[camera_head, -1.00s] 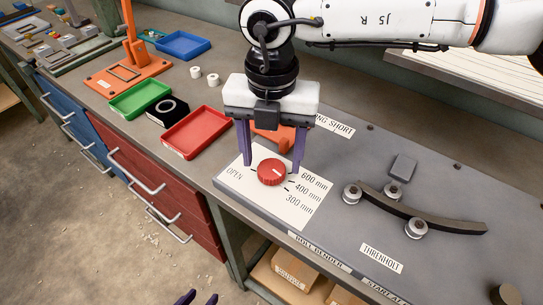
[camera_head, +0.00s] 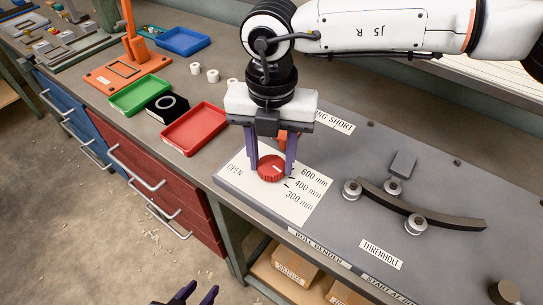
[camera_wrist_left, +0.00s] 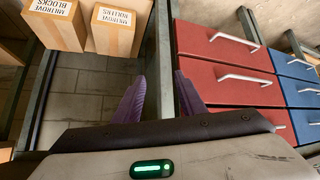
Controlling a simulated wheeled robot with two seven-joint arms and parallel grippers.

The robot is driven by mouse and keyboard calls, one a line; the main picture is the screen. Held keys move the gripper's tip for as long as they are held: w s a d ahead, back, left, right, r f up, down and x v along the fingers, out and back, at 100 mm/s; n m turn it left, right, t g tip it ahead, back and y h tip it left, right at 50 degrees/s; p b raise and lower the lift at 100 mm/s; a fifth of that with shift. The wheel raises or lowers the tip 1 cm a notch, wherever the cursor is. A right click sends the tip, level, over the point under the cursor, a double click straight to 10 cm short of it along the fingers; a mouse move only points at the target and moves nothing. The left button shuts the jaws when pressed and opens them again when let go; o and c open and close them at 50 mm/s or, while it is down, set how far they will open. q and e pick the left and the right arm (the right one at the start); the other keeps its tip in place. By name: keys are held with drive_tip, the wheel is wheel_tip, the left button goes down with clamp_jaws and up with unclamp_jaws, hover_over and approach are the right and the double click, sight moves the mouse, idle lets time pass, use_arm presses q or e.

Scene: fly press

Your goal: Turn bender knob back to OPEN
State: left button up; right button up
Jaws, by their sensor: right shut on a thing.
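The red bender knob (camera_head: 270,170) sits on the white dial plate (camera_head: 305,208), which is marked OPEN at left and 600, 400 and 300 mm at right. A pale mark on the knob points toward the mm labels, away from OPEN; its exact line is hard to read. My right gripper (camera_head: 271,166) points down with a purple finger on each side of the knob, shut on it. My left gripper (camera_head: 195,294) is low at the bottom edge, away from the bench, with its purple fingers apart and empty. It also shows in the left wrist view (camera_wrist_left: 161,98).
A curved dark bar (camera_head: 425,212) lies among rollers right of the dial. A red tray (camera_head: 195,128), a green tray (camera_head: 141,95) and small white rings stand left. Drawer handles (camera_head: 136,168) jut from the bench front. Boxes (camera_wrist_left: 118,30) sit on the lower shelf.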

drive_tip(key=n+b, duration=0.3)
drive_tip(key=shift+f, duration=0.2)
drive_tip(key=n+b, duration=0.2)
drive_tip(key=shift+n, duration=0.3)
drive_tip(key=n+b, duration=0.1)
drive_tip(key=n, duration=0.1)
drive_tip(key=shift+r+n, duration=0.1)
drive_tip(key=shift+n, duration=0.3)
drive_tip(key=shift+n+b, duration=0.55)
drive_tip(key=shift+n, duration=0.35)
drive_tip(key=n+b, duration=0.1)
drive_tip(key=n, duration=0.2)
drive_tip(key=shift+n, duration=0.3)
drive_tip(key=n, duration=0.3)
drive_tip(key=shift+r+n+b, duration=0.1)
drive_tip(key=shift+n+b, duration=0.25)
drive_tip(key=shift+n, duration=0.05)
drive_tip(key=n, duration=1)
drive_tip(key=shift+n, duration=0.4)
drive_tip(key=n, duration=0.5)
drive_tip(key=shift+r, duration=0.1)
use_arm(q)
wheel_tip(320, 180, down, 7)
drive_tip(key=d, duration=0.1)
drive_tip(key=shift+w+d+r, duration=0.15)
drive_tip(key=shift+w+d, duration=0.1)
drive_tip(key=shift+w, duration=0.15)
use_arm(e)
drive_tip(key=n, duration=0.6)
drive_tip(key=shift+n, duration=0.3)
